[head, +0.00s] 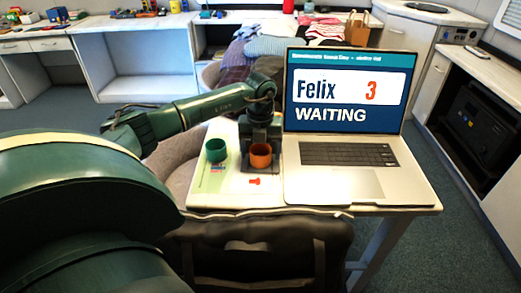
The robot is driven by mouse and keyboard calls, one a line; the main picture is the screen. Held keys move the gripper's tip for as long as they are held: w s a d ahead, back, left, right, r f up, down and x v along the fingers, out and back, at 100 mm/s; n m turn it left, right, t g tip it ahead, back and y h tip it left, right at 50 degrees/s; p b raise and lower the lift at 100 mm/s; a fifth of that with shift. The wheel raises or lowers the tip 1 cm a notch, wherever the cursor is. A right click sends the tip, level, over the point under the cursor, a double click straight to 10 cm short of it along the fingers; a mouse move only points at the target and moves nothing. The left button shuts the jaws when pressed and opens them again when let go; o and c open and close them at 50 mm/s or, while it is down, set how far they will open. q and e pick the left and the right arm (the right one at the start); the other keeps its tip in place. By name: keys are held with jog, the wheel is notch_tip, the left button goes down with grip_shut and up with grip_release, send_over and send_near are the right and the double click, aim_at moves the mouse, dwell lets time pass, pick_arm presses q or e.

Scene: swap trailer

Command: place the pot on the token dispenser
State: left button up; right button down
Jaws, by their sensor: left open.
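An orange pot (261,159) stands upright on the small table, left of the laptop. A green pot (216,151) stands to its left on a printed sheet. My left arm reaches in from the left, and its dark gripper (261,148) points down at the orange pot. The gripper is open, with dark finger parts on either side of that pot; I cannot tell whether they touch it. I cannot clearly make out a token dispenser; the gripper hides what is behind the orange pot. My right gripper is not in view.
An open laptop (345,153) reading "Felix 3 WAITING" fills the table's right side. A small red piece (255,181) lies in front of the orange pot. A dark chair back (258,250) stands at the table's front edge. Cushions (265,46) lie behind.

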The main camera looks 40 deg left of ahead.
pick_arm(q)
notch_tip(320, 180, up, 12)
jog(key=shift+r, duration=0.2)
jog(key=shift+d, duration=0.1)
dwell(0.8)
